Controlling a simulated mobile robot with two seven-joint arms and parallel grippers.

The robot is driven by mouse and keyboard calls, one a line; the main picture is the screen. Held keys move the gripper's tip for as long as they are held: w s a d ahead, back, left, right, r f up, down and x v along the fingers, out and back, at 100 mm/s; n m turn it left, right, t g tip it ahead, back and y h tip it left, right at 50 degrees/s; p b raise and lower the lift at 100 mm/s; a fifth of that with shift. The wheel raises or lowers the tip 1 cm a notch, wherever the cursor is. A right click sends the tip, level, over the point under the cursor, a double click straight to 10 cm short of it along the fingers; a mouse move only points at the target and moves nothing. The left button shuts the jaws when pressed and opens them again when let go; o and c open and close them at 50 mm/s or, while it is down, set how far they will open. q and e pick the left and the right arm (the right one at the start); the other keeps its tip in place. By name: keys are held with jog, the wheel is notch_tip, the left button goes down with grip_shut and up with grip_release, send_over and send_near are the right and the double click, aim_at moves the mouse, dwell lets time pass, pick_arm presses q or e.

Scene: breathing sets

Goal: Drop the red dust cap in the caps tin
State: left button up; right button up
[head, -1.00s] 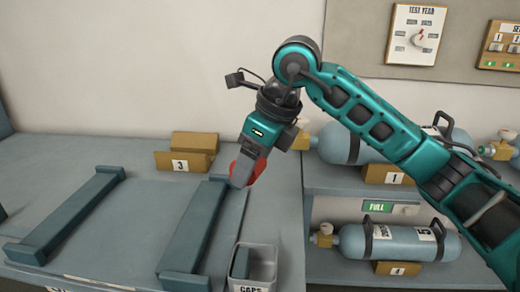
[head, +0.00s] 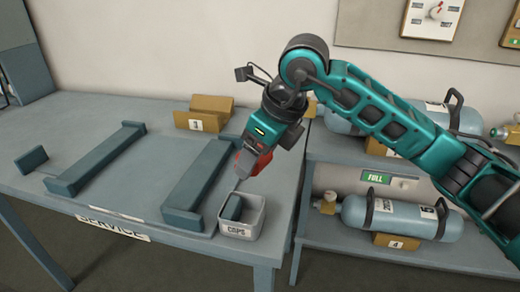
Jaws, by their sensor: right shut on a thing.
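The red dust cap (head: 255,163) is in my right gripper (head: 243,168), which is shut on it and points down. The fingers partly hide the cap. The caps tin (head: 238,230), a small grey open box labelled "CAPS", stands at the front right corner of the table. It lies below and slightly nearer than the gripper, and the cap is above it and apart from it. A dark blue-grey piece (head: 233,207) shows inside the tin. My left gripper is not in view.
Two long blue-grey rails (head: 100,160) (head: 200,185) lie on the service table (head: 60,120), with a small block (head: 31,160) at left. A tan stand marked 3 (head: 202,114) is behind. Shelves with blue cylinders (head: 400,217) stand at the right.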

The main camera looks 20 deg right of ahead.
aim_at(263, 169)
jog(key=shift+f, duration=0.6)
notch_tip(263, 169, down, 4)
jog(key=b, duration=0.3)
jog(key=shift+r, duration=0.1)
jog(key=shift+f, duration=0.3)
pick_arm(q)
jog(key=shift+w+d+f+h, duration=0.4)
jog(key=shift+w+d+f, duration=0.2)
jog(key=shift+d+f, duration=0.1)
pick_arm(e)
jog(key=o, duration=1.1)
pick_arm(q)
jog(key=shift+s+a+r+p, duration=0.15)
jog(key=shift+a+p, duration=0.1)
jog(key=shift+p, duration=0.1)
pick_arm(e)
jog(key=v, duration=1.3)
jog(key=shift+f, duration=0.1)
